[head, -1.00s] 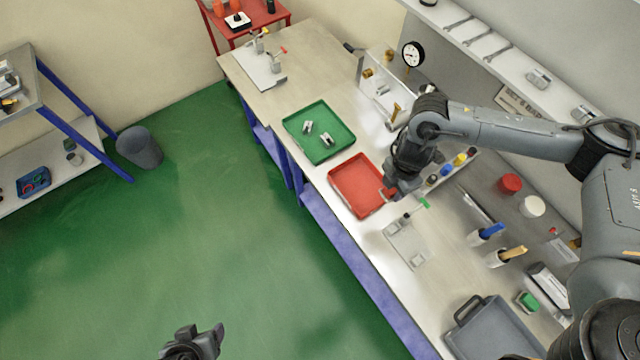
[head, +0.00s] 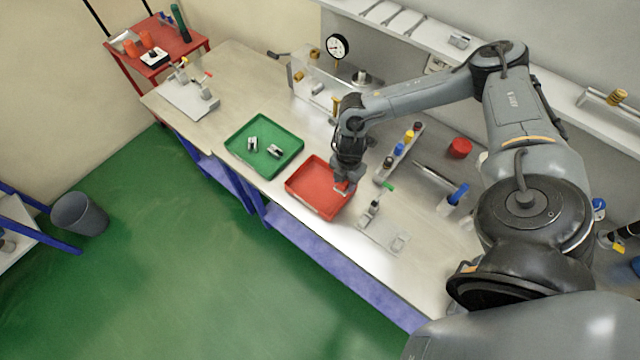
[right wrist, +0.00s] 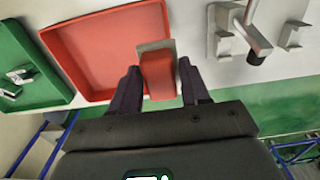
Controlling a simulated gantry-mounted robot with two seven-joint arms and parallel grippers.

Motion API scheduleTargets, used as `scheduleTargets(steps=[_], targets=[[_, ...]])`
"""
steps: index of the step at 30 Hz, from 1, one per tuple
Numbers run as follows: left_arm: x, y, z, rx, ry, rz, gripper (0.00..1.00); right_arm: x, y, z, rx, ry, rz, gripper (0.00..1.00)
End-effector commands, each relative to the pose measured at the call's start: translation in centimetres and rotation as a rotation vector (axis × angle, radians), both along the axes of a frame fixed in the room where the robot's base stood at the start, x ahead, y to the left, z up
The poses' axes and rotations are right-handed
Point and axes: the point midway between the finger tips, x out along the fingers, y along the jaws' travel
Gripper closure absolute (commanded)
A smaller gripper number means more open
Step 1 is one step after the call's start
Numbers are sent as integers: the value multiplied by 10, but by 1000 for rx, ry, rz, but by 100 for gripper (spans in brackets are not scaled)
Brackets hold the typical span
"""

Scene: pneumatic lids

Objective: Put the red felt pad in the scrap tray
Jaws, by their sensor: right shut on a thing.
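My right gripper (head: 344,184) is shut on the red felt pad (right wrist: 158,78), which sits between the two dark fingers in the right wrist view. A small grey piece (right wrist: 155,46) shows at the pad's far end. The red tray (head: 312,192) lies on the bench, and the gripper is over its right end in the head view. In the right wrist view the pad overlaps the right rim of the red tray (right wrist: 100,42); I cannot tell its height above the tray. The tray looks empty where it shows. My left gripper is not in view.
A green tray (head: 240,141) with two small metal parts lies left of the red tray. A fixture with a green-handled clamp (head: 372,210) stands close on the right. A rack of coloured bottles (head: 396,158) and a red round thing (head: 459,148) are behind.

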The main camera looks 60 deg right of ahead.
Motion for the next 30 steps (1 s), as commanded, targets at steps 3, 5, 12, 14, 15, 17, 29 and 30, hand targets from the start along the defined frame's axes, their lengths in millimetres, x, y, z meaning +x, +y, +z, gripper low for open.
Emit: scheduleTargets(steps=[3, 5, 12, 14, 15, 17, 29, 30], targets=[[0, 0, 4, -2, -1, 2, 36, 28, 2, -14, 1, -3, 0, 83], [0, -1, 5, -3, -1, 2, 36, 40, 2, -21, 1, -1, 0, 83], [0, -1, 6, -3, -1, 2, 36, 74, 2, -43, 0, -1, -1, 83], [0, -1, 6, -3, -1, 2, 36, 78, 2, -45, 0, -1, 0, 83], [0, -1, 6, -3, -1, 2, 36, 80, 2, -47, 0, -1, 1, 83], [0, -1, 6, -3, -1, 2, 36, 82, 1, -48, -1, -1, 0, 83], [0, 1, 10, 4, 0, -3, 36, 82, 2, -84, -1, 1, 1, 83], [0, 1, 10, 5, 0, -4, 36, 82, 1, -87, -1, 0, 1, 83]])
